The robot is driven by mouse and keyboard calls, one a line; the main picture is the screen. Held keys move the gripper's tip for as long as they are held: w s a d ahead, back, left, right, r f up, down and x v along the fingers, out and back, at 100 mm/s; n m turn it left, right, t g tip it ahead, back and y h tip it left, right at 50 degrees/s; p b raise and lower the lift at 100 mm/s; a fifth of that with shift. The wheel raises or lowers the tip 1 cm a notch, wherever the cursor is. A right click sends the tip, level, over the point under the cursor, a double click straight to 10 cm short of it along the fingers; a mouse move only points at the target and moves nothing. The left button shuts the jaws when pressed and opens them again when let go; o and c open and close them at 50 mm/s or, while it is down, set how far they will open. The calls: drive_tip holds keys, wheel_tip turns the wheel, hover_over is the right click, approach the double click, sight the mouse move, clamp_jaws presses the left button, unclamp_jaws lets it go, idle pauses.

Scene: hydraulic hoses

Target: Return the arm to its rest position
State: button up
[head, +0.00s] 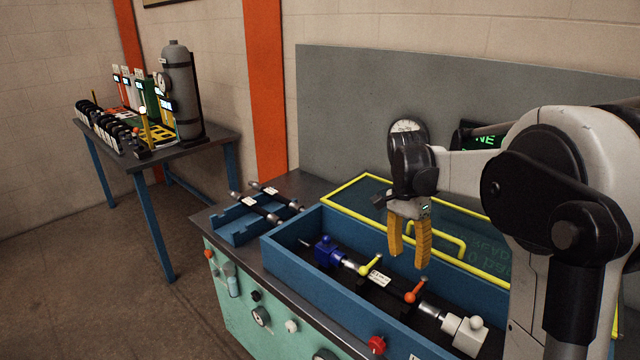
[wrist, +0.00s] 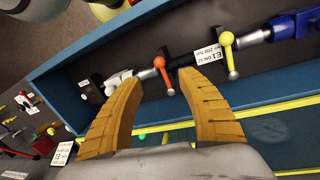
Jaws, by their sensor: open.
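My gripper (head: 408,243) has yellow-orange fingers that point down over the blue test box on the bench. In the wrist view my gripper (wrist: 170,100) is open, with a clear gap and nothing between its fingers. Below it, a black hose (head: 398,283) with a white label lies in the blue box (head: 283,262). A blue fitting (head: 328,251) is at the hose's left end and a white block (head: 464,333) at its right end. A yellow-handled valve (head: 370,263) and an orange-handled valve (head: 416,291) sit along it. My arm comes in from the right.
A yellow-framed lid (head: 372,188) stands behind the box. A blue rack (head: 240,222) with hoses is left of it. A red knob (head: 376,345) is on the bench front. A side table (head: 178,152) with a grey cylinder (head: 180,88) stands far left. Floor between the tables is clear.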

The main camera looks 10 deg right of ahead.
drive_tip(key=s+a+r+n+t+b, duration=0.1)
drive_tip(key=s+a+n+t, duration=0.8)
drive_tip(key=s+a+n, duration=0.4)
drive_tip(key=s+a, duration=0.2)
drive_tip(key=s, duration=0.2)
drive_tip(key=shift+s+a+n+y+b, duration=0.2)
drive_tip(key=shift+n+y+b, duration=0.1)
drive_tip(key=shift+y, duration=0.1)
drive_tip(key=shift+r, duration=0.1)
